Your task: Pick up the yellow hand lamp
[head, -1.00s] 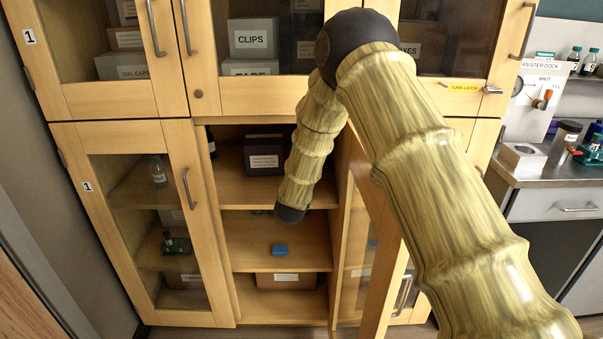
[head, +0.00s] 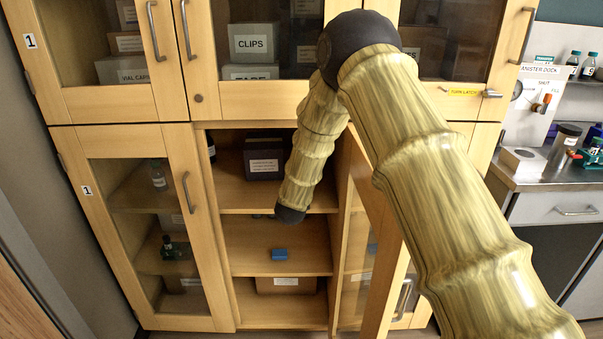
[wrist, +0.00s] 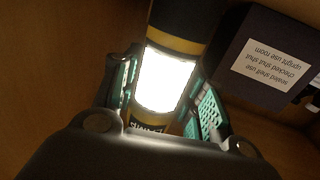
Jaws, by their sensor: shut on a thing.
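The yellow hand lamp (wrist: 188,46) shows in the wrist view as a dark and yellow cylinder with a bright, glowing white section. My gripper (wrist: 166,78) has its green-padded fingers on either side of the lit section and is shut on the lamp. The lamp's far end runs past the top of the wrist picture, and its near end is partly covered by the gripper body. In the head view my arm reaches into the open middle bay of the cabinet; the gripper and lamp are hidden there.
A dark labelled box (head: 264,164) stands on the upper shelf (head: 236,190), close beside the lamp; its label also shows in the wrist view (wrist: 276,66). An open door (head: 383,255) stands right of the bay.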

